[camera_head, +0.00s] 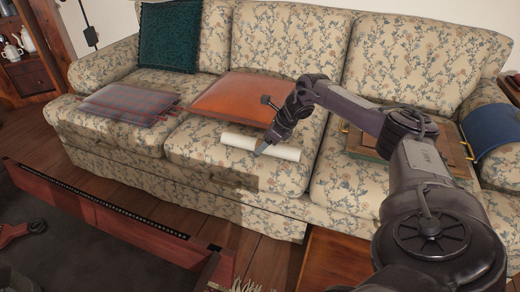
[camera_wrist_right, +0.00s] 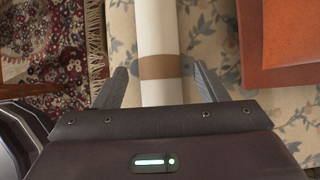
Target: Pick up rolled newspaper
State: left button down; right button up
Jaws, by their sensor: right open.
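The rolled newspaper (camera_head: 240,143) is a white roll lying on the middle seat cushion of the floral sofa (camera_head: 240,180). My right gripper (camera_head: 262,148) is at the roll, and in the head view it covers part of it. In the right wrist view the roll (camera_wrist_right: 157,30) with a brown band (camera_wrist_right: 160,66) runs between the two open fingers of the right gripper (camera_wrist_right: 158,84). Gaps show on both sides of the roll, so the fingers straddle it without closing on it. The left gripper is not in view.
An orange cushion (camera_head: 232,97) lies just behind the roll. A plaid cushion (camera_head: 125,104) is to the left, and a wooden tray (camera_head: 455,152) with brass handles is to the right. A low wooden table edge (camera_head: 110,215) stands in front.

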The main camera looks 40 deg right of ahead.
jog(key=shift+x, duration=0.75)
jog(key=shift+r, duration=0.1)
jog(key=c, duration=1.1)
jog(key=shift+c, duration=0.3)
jog(key=shift+r, duration=0.15)
